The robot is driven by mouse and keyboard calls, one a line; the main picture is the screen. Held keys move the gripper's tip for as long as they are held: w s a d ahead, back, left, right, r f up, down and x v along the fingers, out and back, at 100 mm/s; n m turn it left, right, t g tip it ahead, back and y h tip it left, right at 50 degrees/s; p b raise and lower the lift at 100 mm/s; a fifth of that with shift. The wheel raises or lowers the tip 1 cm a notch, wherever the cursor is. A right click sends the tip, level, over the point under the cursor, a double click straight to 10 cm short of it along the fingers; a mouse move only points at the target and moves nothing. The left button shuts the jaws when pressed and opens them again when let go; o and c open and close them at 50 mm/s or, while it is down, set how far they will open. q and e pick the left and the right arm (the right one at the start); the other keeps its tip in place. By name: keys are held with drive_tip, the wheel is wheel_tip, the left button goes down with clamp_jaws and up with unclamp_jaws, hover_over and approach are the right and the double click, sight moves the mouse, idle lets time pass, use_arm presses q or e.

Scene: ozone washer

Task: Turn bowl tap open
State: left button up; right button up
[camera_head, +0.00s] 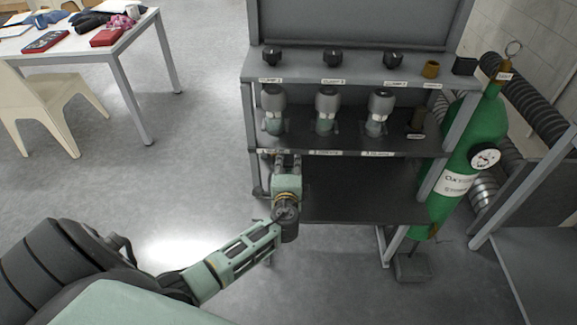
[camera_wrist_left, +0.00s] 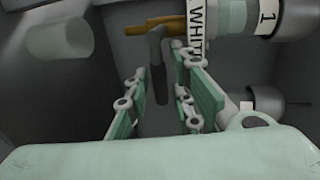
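My left gripper (camera_head: 286,160) reaches up to the left end of the rack's middle shelf in the head view. In the left wrist view the left gripper (camera_wrist_left: 160,62) has its fingers apart. A tap with a flat brass-coloured handle (camera_wrist_left: 160,23) and a dark stem (camera_wrist_left: 155,45) lies just beyond and between the fingertips. I cannot tell whether a finger touches it. A pale cylinder with a "1" label (camera_wrist_left: 267,17) is at the upper right. In the head view the tap is not clear. No bowl can be made out. The right gripper is not in view.
The grey rack carries a row of dark knobs (camera_head: 333,57) above several glass-and-metal units (camera_head: 327,110). A green gas cylinder (camera_head: 470,150) with a gauge stands to its right. A white table (camera_head: 85,45) and a chair (camera_head: 50,100) are at the upper left. Floor between is clear.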

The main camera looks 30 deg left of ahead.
use_arm(q)
drive_tip(key=shift+c, duration=0.5)
drive_tip(key=c, duration=0.4)
clamp_jaws()
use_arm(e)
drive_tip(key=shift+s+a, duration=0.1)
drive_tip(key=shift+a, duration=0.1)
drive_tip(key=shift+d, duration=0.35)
use_arm(q)
drive_tip(key=shift+f, duration=0.2)
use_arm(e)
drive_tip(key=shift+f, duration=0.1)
use_arm(q)
drive_tip(key=s+a+f+m+y+b, duration=0.1)
drive_tip(key=a+f+m+y, duration=0.3)
drive_tip(key=m, duration=1.1)
drive_tip(key=shift+s+f+m+b, duration=0.3)
drive_tip(key=shift+s+f+b, duration=0.1)
drive_tip(key=shift+s, duration=0.4)
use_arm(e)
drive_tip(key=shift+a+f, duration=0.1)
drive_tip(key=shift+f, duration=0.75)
